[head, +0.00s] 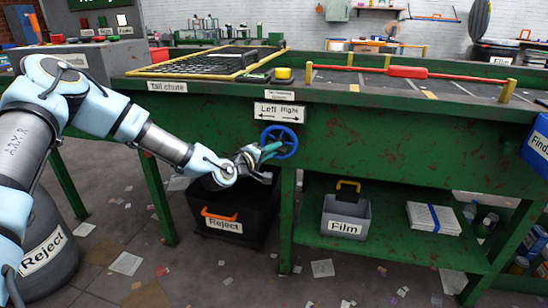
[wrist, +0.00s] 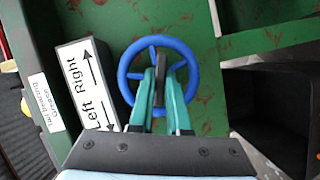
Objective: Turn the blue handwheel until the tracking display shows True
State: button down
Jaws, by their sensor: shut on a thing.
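The blue handwheel (head: 279,142) is mounted on the green front of the belt frame, below a "Left Right" arrow sign (head: 279,112). It also shows in the wrist view (wrist: 190,50), with a ring and spokes. My gripper (head: 262,152) is at the wheel. In the wrist view its teal fingers (wrist: 161,80) reach over the wheel's middle and are shut on a dark grey part of it. The fingers hide the hub and the lower part of the ring. I cannot make out a tracking display reading True or False in either view.
A black Reject bin (head: 238,228) with an orange handle stands below my gripper. A green leg is just right of it. A grey Film box (head: 346,216) and a white package (head: 433,218) sit on the lower shelf. Scraps litter the floor.

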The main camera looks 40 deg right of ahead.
jog(key=shift+w+f+n+b, duration=0.1)
jog(key=shift+f+n+b, duration=0.05)
jog(key=shift+n+b, duration=0.45)
jog(key=shift+h, duration=0.3)
jog(key=c, duration=0.9)
grip_release()
jog(key=b+v, duration=0.1)
jog(key=v, duration=1)
